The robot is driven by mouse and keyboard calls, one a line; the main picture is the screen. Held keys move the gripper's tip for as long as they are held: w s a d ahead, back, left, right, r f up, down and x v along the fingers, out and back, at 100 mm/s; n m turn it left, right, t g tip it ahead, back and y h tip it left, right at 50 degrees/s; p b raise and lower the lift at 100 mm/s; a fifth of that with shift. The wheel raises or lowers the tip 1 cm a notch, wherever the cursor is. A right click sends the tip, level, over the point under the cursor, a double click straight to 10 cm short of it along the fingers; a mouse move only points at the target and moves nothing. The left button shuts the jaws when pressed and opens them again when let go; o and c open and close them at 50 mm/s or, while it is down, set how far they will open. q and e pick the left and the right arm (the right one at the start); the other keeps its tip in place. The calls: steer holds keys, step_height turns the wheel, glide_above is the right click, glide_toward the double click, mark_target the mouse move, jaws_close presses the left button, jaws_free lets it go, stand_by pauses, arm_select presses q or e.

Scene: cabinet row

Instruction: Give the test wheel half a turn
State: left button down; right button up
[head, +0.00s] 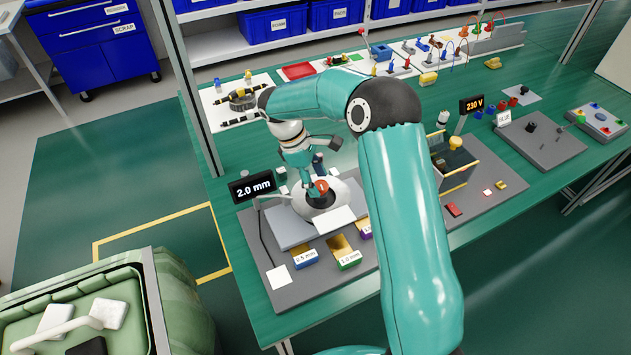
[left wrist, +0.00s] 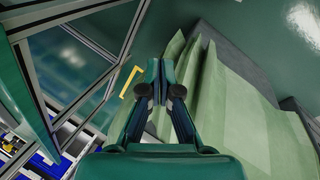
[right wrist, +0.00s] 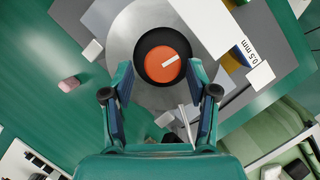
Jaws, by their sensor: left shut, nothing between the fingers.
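The test wheel (right wrist: 158,66) is an orange disc with a white mark, set in a black ring on a round grey body. It also shows in the head view (head: 322,186), partly hidden by my right gripper (head: 306,176). In the right wrist view the white mark points right and slightly up. My right gripper (right wrist: 161,74) is open, its fingertips on either side of the black ring; I cannot tell whether they touch it. My left gripper (left wrist: 160,66) is shut and empty beside green folded sheeting, away from the wheel.
A black display (head: 252,187) reading 2.0 mm stands left of the wheel's device.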

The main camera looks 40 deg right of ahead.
steer(key=shift+s+f, duration=0.1)
steer(key=shift+s, duration=0.05)
steer(key=v, duration=1.2)
steer(key=shift+d+f, duration=0.1)
